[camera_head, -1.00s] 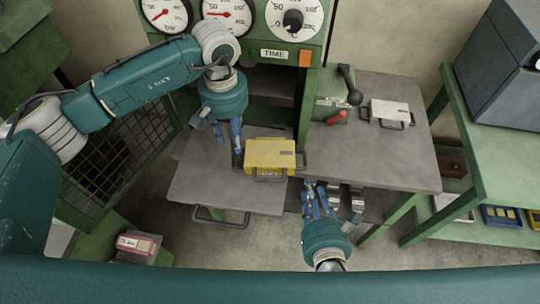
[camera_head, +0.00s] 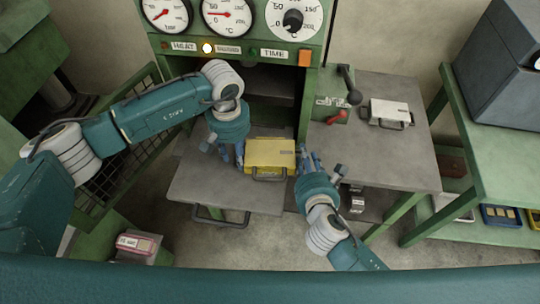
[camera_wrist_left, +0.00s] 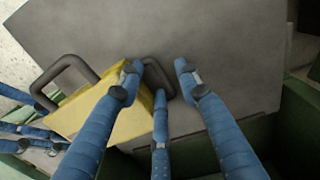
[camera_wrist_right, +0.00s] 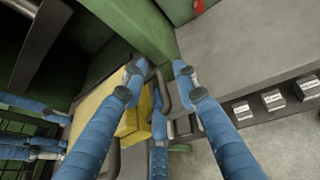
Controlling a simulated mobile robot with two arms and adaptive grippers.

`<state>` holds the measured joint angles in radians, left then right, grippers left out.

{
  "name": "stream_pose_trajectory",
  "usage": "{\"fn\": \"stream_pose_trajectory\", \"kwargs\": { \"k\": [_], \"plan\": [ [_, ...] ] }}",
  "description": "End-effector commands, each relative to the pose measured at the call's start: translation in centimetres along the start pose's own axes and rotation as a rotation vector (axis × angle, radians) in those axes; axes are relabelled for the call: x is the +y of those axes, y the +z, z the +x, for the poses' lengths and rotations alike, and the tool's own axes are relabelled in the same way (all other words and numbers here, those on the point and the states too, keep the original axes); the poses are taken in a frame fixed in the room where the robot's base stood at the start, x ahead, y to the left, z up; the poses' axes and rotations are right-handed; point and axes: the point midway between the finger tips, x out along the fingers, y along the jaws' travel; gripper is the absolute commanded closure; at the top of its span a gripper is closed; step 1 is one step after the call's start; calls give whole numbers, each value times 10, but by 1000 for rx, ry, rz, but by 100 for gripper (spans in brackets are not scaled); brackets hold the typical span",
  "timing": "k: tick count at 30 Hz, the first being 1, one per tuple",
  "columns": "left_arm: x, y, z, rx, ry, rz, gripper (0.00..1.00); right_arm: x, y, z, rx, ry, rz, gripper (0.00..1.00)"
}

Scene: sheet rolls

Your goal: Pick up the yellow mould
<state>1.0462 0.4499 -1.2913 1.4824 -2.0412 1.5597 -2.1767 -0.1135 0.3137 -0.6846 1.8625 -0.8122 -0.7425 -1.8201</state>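The yellow mould (camera_head: 270,153) lies on the grey pull-out shelf (camera_head: 215,188) in front of the press opening. It has a dark front handle (camera_head: 269,175) and dark side handles. My left gripper (camera_head: 239,157) is at the mould's left side, fingers spread. In the left wrist view a side handle (camera_wrist_left: 158,76) lies between the fingers (camera_wrist_left: 160,75). My right gripper (camera_head: 305,160) is at the right side, fingers spread. In the right wrist view the other side handle (camera_wrist_right: 163,92) lies between its fingers (camera_wrist_right: 158,75). I cannot tell whether any finger touches a handle.
A white mould (camera_head: 390,112) lies on the grey side table (camera_head: 410,155) at the right. A lever with a black knob (camera_head: 354,97) and a red handle (camera_head: 337,117) stand beside the press. A green shelf (camera_head: 500,160) is further right.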

Motion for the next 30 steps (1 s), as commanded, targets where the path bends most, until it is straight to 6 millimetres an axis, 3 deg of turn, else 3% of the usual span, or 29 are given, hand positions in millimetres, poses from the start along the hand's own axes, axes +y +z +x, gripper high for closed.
{"fn": "stream_pose_trajectory", "kwargs": {
  "k": [2,6,8,23,30],
  "plan": [
    [0,0,0,0,0,0,66,0,0,0,0,0,0,70],
    [0,0,0,0,0,0,92,0,0,0,-1,-1,0,96],
    [0,0,0,0,-1,0,100,0,1,0,-1,-1,0,100],
    [-4,-3,-4,6,-7,-5,100,-1,6,-1,-9,-2,-4,100],
    [-6,-3,-18,5,-10,-7,100,1,18,-6,-7,-5,-6,100]
  ]
}}
